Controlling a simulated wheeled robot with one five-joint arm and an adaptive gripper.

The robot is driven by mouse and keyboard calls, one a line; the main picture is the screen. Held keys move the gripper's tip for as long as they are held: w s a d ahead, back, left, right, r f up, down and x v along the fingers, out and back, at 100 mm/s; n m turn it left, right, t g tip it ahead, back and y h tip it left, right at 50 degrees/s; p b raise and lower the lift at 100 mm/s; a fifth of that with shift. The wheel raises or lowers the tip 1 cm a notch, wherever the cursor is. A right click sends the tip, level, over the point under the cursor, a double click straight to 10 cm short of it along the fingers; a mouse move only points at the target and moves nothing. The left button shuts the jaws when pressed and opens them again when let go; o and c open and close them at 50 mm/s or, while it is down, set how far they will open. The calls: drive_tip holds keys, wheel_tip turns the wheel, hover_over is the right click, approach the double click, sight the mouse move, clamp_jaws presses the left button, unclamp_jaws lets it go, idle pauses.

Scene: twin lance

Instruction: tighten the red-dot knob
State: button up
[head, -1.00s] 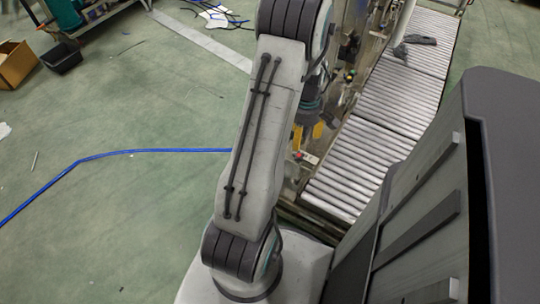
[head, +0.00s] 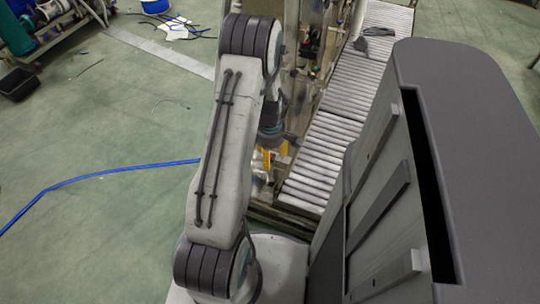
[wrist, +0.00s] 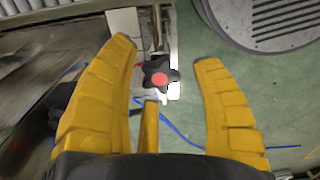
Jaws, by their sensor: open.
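The red-dot knob (wrist: 160,78) is a black lobed knob with a red centre, in the upper middle of the wrist view. In the head view, my gripper (head: 268,158) hangs beside the machine frame, partly hidden by my arm, and the knob cannot be made out there.
A roller conveyor (head: 325,145) runs along the machine frame (head: 307,60). A blue cable (head: 100,174) lies on the green floor to the left. A dark tool-like object (head: 378,31) lies on the far conveyor. The floor at left is mostly clear.

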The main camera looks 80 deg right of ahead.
drive_tip(key=shift+o, duration=0.2)
drive_tip(key=shift+f, duration=0.1)
drive_tip(key=c, duration=1.2)
